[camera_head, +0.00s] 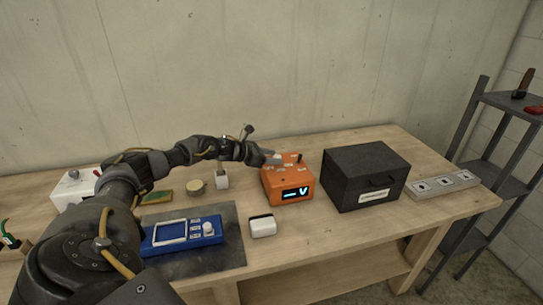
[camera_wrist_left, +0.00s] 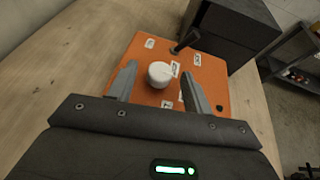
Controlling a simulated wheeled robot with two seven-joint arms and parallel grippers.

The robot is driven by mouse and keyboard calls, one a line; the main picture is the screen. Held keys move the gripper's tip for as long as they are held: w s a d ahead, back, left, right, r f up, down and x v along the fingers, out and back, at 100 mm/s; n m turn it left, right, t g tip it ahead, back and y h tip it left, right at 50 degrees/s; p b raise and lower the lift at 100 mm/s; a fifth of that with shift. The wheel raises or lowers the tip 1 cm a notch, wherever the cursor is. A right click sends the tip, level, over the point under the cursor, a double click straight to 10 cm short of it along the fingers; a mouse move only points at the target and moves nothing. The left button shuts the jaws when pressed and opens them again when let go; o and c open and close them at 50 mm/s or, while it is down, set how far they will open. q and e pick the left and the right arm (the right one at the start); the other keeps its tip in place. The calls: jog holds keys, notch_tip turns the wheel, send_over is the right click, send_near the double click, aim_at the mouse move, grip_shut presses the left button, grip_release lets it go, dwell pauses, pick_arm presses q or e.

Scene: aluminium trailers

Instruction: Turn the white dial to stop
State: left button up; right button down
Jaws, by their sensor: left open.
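The orange box (camera_head: 287,186) stands on the bench with a dark display on its front showing a dash and a V. In the left wrist view, the round white dial (camera_wrist_left: 160,71) sits on the box's orange top (camera_wrist_left: 142,92). Small white labels surround it, too small to read. My left gripper (camera_wrist_left: 158,76) is open, with one finger on each side of the dial and visible gaps between. In the head view, my left gripper (camera_head: 270,156) is over the box top and partly hides the dial. My right gripper is not in view.
A black lever (camera_wrist_left: 185,42) rises from the box top near the dial. A black case (camera_head: 366,178) stands close to the right of the box. A blue device (camera_head: 182,233) with a white knob and a small white block (camera_head: 262,226) lie in front.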

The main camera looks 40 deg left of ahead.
pick_arm(q)
jog(key=shift+c, duration=0.2)
jog(key=shift+s, duration=0.1)
jog(key=c, duration=0.9)
